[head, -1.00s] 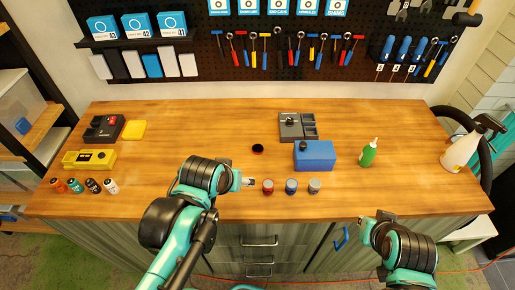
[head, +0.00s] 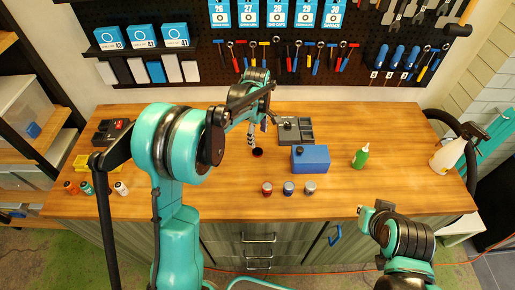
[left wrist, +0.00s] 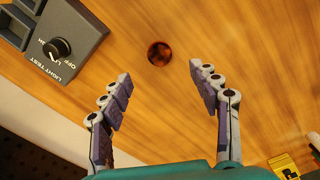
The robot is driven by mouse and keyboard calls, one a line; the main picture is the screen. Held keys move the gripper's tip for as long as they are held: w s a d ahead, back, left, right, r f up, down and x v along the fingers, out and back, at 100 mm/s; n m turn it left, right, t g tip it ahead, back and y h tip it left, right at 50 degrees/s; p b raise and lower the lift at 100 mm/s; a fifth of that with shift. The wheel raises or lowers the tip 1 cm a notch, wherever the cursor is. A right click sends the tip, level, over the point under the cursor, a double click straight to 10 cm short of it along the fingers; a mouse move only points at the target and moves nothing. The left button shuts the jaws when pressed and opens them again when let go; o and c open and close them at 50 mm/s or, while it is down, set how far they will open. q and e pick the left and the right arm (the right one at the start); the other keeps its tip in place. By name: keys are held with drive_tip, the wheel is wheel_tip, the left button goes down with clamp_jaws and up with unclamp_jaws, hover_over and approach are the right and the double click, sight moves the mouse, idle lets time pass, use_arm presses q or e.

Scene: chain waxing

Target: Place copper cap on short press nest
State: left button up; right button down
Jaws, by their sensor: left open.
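A small round dark copper-brown piece (head: 258,152), which looks like the copper cap, lies flat on the wooden table; it also shows in the left wrist view (left wrist: 159,53). My left gripper (head: 262,130) is open and empty above the table, just behind this piece in the head view. In the left wrist view its spread fingers (left wrist: 160,83) point toward the piece, which lies beyond the fingertips and between their lines, untouched. My right gripper (head: 366,215) is at the table's front edge, its fingers too small to read. I cannot tell which thing is the short press nest.
A grey light-test box (head: 295,130) with a knob stands behind; it fills the left wrist view's upper left (left wrist: 62,40). A blue box (head: 310,159), green bottle (head: 361,157) and three small jars (head: 289,188) stand nearby. My left arm hides part of the table's left side.

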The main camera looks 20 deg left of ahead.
sight(258, 151)
use_arm(q)
drive_tip(key=shift+w+f+n, duration=0.5)
drive_tip(key=shift+w+f, duration=0.1)
drive_tip(key=shift+f, duration=0.2)
drive_tip(key=f, duration=0.2)
drive_tip(key=f+b, duration=0.1)
drive_tip(key=f, duration=0.4)
drive_tip(key=shift+s+a+f, duration=0.1)
drive_tip(key=shift+s+f, duration=0.15)
drive_tip(key=shift+f, duration=0.15)
drive_tip(key=shift+r, duration=0.1)
clamp_jaws()
